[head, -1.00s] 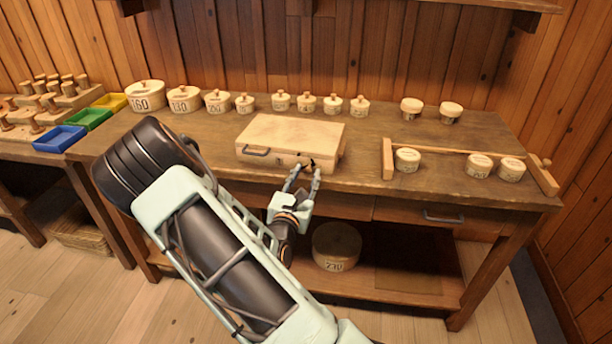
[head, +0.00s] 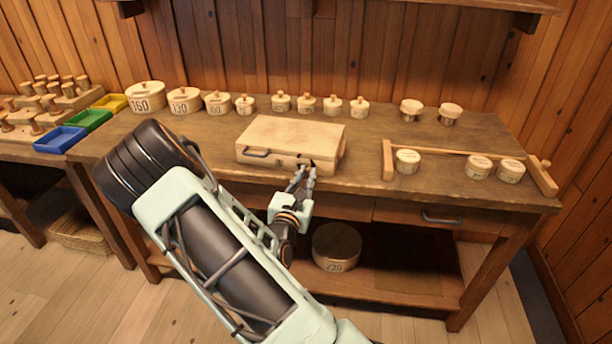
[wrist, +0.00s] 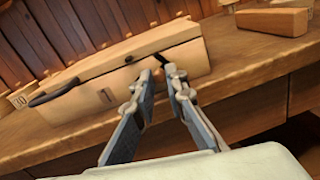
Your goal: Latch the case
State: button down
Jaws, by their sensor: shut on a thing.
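The pale wooden case (head: 290,138) lies on the workbench with its lid down. It also shows in the wrist view (wrist: 100,92), with a dark handle (wrist: 58,90) on its front at the left. My gripper (head: 306,172) is at the front of the case, right of its middle. In the wrist view its fingertips (wrist: 160,76) are close together on a small latch part at the case's front, mostly hidden between them. A dark piece (wrist: 157,58) shows just above the fingertips; I cannot tell how the latch is engaged.
Several round lidded boxes (head: 184,100) stand along the back of the workbench (head: 390,110). A wooden rail with end blocks (head: 388,160) and round boxes lies to the right. Coloured trays (head: 60,139) are at the left. A drawer with a handle (head: 442,218) is below the top.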

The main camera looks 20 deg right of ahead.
jog(key=r+n+p, duration=0.1)
jog(key=n+p, duration=0.1)
jog(key=p, duration=0.1)
jog(key=shift+r+n, duration=0.15)
jog(key=shift+n, duration=0.15)
jog(key=n+p, duration=0.1)
jog(key=p, duration=0.1)
jog(key=n+p, duration=0.1)
jog(key=shift+w+a+r+n, duration=0.15)
jog(key=shift+a+r+n, duration=0.1)
jog(key=shift+r+n, duration=0.1)
jog(key=n+p, duration=0.2)
jog(key=n, duration=0.1)
jog(key=n+p, duration=0.1)
jog(key=shift+w+a+r+p, duration=0.3)
jog(key=shift+p, duration=0.1)
jog(key=shift+w+a+n+p, duration=0.1)
jog(key=shift+n+p, duration=0.3)
jog(key=shift+n, duration=0.25)
jog(key=shift+w+a+n+p, duration=0.1)
jog(key=shift+n+p, duration=0.25)
jog(key=shift+n, duration=0.25)
jog(key=c, duration=1.9)
grip_release()
jog(key=shift+c, duration=0.2)
